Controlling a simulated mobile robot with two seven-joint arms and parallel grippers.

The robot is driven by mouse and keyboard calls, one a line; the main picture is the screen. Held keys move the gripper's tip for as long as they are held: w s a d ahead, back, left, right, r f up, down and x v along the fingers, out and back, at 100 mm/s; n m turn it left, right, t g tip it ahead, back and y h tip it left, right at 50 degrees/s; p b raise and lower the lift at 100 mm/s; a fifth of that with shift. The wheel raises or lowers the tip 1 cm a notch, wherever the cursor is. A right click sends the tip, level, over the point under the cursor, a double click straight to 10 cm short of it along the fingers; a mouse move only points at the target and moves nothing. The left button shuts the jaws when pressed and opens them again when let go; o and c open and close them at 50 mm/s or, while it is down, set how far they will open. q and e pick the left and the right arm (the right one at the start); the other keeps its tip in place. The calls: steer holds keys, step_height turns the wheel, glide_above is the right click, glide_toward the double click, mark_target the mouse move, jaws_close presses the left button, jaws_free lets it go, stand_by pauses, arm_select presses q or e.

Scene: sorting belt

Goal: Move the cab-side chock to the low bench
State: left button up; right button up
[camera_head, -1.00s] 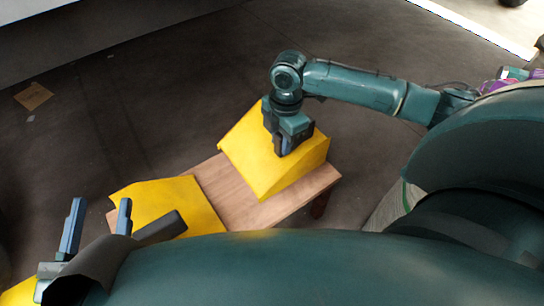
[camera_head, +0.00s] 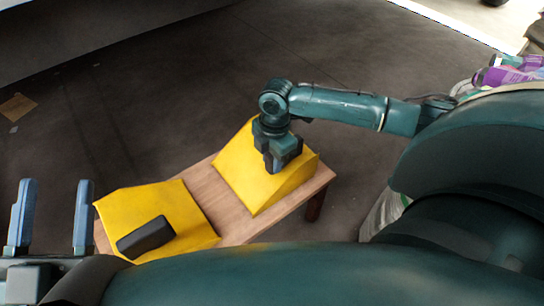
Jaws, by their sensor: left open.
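Two yellow wedge-shaped chocks are on the low wooden bench (camera_head: 208,193). The left chock (camera_head: 150,203) lies at the bench's left end, with a dark handle-like block (camera_head: 147,238) on its face. The right chock (camera_head: 243,172) sits toward the bench's right end. I cannot tell which one is the cab-side chock. My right gripper (camera_head: 283,162) points down onto the right chock's upper face; its fingertips are close together, and whatever is between them is hidden. My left gripper (camera_head: 54,190) is open and empty, left of the left chock and apart from it.
My own teal body covers the lower part of the view. The dark floor (camera_head: 190,90) behind the bench is mostly clear. A pale structure (camera_head: 60,30) stands at the upper left. Purple items (camera_head: 505,74) are at the right edge.

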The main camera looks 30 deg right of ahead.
steer(key=o, duration=0.4)
steer(key=shift+r, duration=0.1)
